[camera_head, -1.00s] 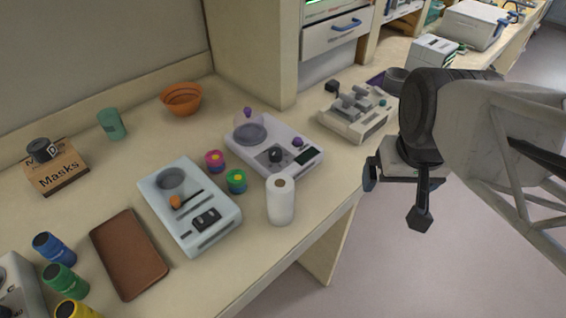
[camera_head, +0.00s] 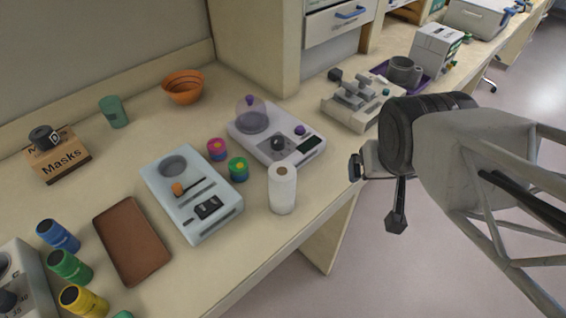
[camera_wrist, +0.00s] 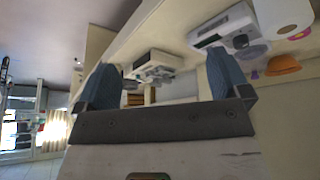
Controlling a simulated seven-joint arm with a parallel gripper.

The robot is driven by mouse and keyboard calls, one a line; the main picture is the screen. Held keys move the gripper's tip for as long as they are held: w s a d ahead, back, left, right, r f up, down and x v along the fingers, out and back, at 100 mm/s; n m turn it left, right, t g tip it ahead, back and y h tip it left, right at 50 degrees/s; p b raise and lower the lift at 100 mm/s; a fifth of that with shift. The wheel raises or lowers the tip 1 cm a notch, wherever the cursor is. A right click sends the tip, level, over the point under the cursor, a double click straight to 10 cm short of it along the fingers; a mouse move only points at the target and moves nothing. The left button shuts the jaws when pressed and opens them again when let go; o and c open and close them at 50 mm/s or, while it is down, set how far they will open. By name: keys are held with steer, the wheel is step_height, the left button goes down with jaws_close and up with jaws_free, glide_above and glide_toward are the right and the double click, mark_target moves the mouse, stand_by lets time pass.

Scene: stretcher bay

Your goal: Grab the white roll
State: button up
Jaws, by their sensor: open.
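The white roll (camera_head: 282,190) stands upright on the bench near its front edge, in front of the white scale-like device with a purple knob. In the wrist view the white roll (camera_wrist: 284,14) is at the top right, cut off by the frame edge. My gripper (camera_head: 376,194) is open and empty, off the bench's front edge, to the right of the roll and apart from it. In the wrist view the two blue-grey fingers of my gripper (camera_wrist: 160,80) are wide apart with nothing between them.
Close to the roll are the scale device (camera_head: 306,148), a pale blue device (camera_head: 212,222) and a green and yellow round container (camera_head: 238,169). A brown tray (camera_head: 128,238) lies left. A beige device (camera_head: 345,112) is behind my gripper. The floor before the bench is clear.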

steer(key=w+a+f+n+t+y, duration=0.2)
steer(key=a+f+t, duration=0.2)
steer(key=a, duration=0.2)
steer(key=n+t+y, duration=0.2)
steer(key=n+y, duration=0.1)
steer(key=y, duration=0.1)
glide_toward(282, 177)
steer(key=w+f, duration=0.3)
steer(key=w, duration=0.1)
steer(key=shift+d+f, duration=0.1)
steer(key=shift+d, duration=0.25)
steer(key=shift+s+a+f+t+y, duration=0.2)
steer(key=shift+a+t+y, duration=0.1)
steer(key=shift+a+y, duration=0.3)
steer(key=shift+x, duration=1.3)
steer(key=shift+w+a+f, duration=0.1)
steer(key=shift+x, duration=2.5)
steer(key=shift+f, duration=0.15)
steer(key=c, duration=1.1)
